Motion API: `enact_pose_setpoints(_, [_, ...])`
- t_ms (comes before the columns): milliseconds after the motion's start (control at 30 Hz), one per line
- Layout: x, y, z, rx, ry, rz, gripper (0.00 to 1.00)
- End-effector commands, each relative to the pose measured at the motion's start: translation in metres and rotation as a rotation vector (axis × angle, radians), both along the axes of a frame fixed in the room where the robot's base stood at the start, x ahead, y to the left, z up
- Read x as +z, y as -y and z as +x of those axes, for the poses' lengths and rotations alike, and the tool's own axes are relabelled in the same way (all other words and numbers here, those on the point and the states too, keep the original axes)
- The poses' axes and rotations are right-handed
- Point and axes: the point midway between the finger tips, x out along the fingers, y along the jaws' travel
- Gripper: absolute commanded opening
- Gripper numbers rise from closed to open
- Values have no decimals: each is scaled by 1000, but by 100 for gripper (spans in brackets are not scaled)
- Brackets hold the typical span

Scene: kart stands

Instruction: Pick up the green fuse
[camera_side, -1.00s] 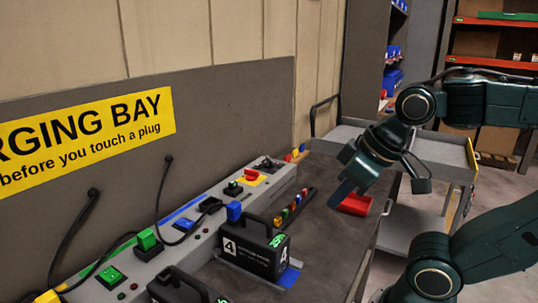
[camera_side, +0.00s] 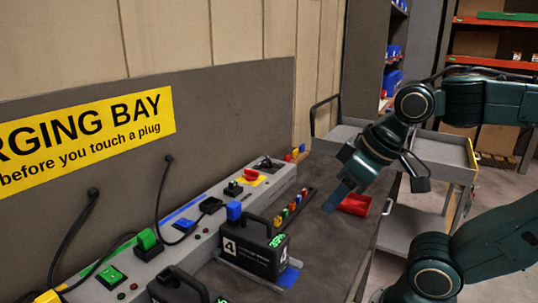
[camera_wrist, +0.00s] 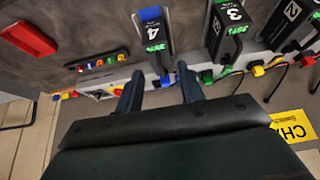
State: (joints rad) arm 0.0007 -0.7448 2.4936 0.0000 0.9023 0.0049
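A dark rack (camera_side: 309,196) on the bench holds a row of small coloured fuses. A green fuse (camera_side: 284,214) seems to stand near its close end, though it is very small there. My gripper (camera_side: 335,198) hangs above the bench, right of the rack in the side view. In the wrist view its two fingers (camera_wrist: 159,88) are spread apart with nothing held between them.
A red tray (camera_side: 355,204) lies on the bench beyond my gripper. The black pack marked 4 (camera_side: 255,252) stands near the rack. A grey console (camera_side: 190,240) with plugs and switches runs along the wall. A cart (camera_side: 440,150) stands behind.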

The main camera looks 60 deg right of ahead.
Motion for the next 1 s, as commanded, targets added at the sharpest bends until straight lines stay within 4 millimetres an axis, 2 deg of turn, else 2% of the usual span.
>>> enact_pose_setpoints(167, [10, 2, 11, -41, -15, 16, 38])
enact_pose_setpoints(367, [33, 7, 41, -147, -52, 58, 38])
enact_pose_setpoints(700, [69, 24, 113, -393, -129, 146, 38])
enact_pose_setpoints(1000, [83, 45, 180, -618, -192, 214, 38])
